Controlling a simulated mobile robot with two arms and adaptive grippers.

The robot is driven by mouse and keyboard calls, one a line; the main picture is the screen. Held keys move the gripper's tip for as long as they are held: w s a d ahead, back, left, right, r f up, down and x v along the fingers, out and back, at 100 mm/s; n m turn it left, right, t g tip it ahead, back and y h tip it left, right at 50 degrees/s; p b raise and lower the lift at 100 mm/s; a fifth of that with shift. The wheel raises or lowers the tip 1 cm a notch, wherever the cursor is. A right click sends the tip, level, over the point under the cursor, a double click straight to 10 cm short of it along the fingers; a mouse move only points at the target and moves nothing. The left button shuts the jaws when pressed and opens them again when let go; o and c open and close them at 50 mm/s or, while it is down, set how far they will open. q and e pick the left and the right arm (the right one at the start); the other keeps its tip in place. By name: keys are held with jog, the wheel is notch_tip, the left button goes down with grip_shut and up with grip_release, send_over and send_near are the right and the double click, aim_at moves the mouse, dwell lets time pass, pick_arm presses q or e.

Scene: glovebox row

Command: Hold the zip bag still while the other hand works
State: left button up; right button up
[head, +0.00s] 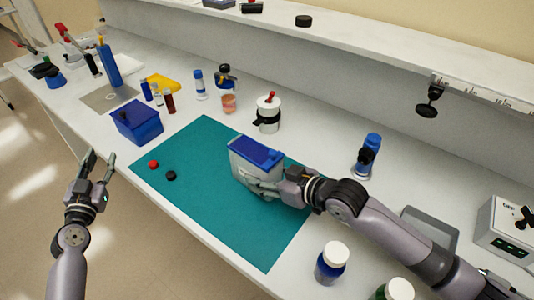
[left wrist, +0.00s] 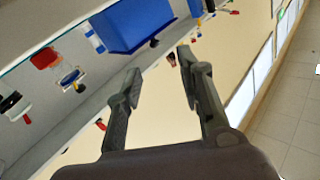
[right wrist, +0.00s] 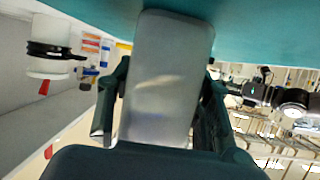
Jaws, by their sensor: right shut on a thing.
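The zip bag (head: 246,170) stands on the teal mat (head: 210,150), a translucent grey pouch with a blue top. My right gripper (head: 262,188) is shut on it from the right side. In the right wrist view the bag (right wrist: 165,80) fills the space between the fingers, and the gripper (right wrist: 160,120) touches both its sides. The bag's contents cannot be made out. My left gripper (head: 97,168) is open and empty, off the table's front edge at the left. In the left wrist view its fingers (left wrist: 155,85) are apart with nothing between them.
A red cap (head: 153,164) and a black cap (head: 171,175) lie on the mat's left part. A blue bin (head: 137,122) stands left of the mat. A blue bottle with a white lid (head: 332,262) stands near the front right. The mat's front part is clear.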

pick_arm(q)
jog(key=d+r+m+g+h, duration=0.1)
jog(key=d+r+m+h, duration=0.25)
jog(key=d+h, duration=0.75)
jog(key=m+g+h, duration=0.7)
jog(key=m+g, duration=0.1)
jog(key=g, duration=0.1)
send_near(270, 155)
jog(key=x, duration=0.8)
jog(key=shift+w, duration=0.1)
jog(key=shift+x, duration=0.75)
grip_shut()
